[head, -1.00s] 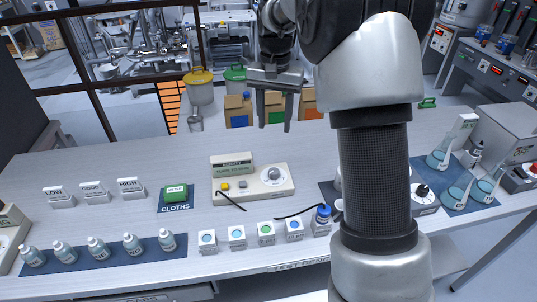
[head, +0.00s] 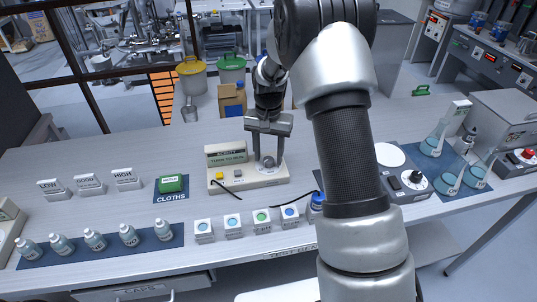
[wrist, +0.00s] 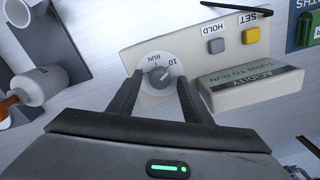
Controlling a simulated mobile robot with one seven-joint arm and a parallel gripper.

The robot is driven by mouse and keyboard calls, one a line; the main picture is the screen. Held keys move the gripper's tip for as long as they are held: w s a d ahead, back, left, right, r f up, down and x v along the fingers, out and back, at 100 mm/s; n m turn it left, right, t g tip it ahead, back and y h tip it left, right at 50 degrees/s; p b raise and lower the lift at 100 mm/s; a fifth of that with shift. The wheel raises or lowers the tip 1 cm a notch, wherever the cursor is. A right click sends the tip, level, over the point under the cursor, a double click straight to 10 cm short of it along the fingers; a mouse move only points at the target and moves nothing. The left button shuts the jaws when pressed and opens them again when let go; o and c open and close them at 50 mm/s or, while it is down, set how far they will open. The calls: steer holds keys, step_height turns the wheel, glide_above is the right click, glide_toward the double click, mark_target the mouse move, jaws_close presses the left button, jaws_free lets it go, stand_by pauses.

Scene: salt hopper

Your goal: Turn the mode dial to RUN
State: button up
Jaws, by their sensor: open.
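The beige acidity meter (head: 232,186) stands on the bench with a raised display reading "TURN TO RUN". Its round mode dial (head: 269,163) is at its right end and is partly hidden by my gripper in the head view. In the wrist view the dial (wrist: 160,75) has a white face marked "RUN" and "10" and a grey knob. Its pointer is too small to read surely. My gripper (head: 268,152) is open above the dial. In the wrist view its fingertips (wrist: 158,84) lie either side of the knob, with gaps showing, and nothing is held.
The display housing (wrist: 250,88) rises close beside the right finger in the wrist view. Yellow SET (wrist: 251,35) and grey HOLD (wrist: 215,46) buttons are nearby. Several small pots and a blue-capped bottle (head: 316,202) stand in front. A green cloth pack (head: 171,184) lies left.

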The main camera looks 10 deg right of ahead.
steer(key=shift+f, duration=0.15)
steer(key=c, duration=1.1)
steer(key=shift+o, duration=0.2)
steer(key=shift+n, duration=0.3)
steer(key=n+b, duration=0.1)
steer(key=n, duration=0.4)
steer(key=shift+n, duration=0.3)
steer(key=n, duration=0.5)
steer(key=shift+n, duration=0.4)
steer(key=o, duration=1.1)
steer(key=shift+c, duration=0.2)
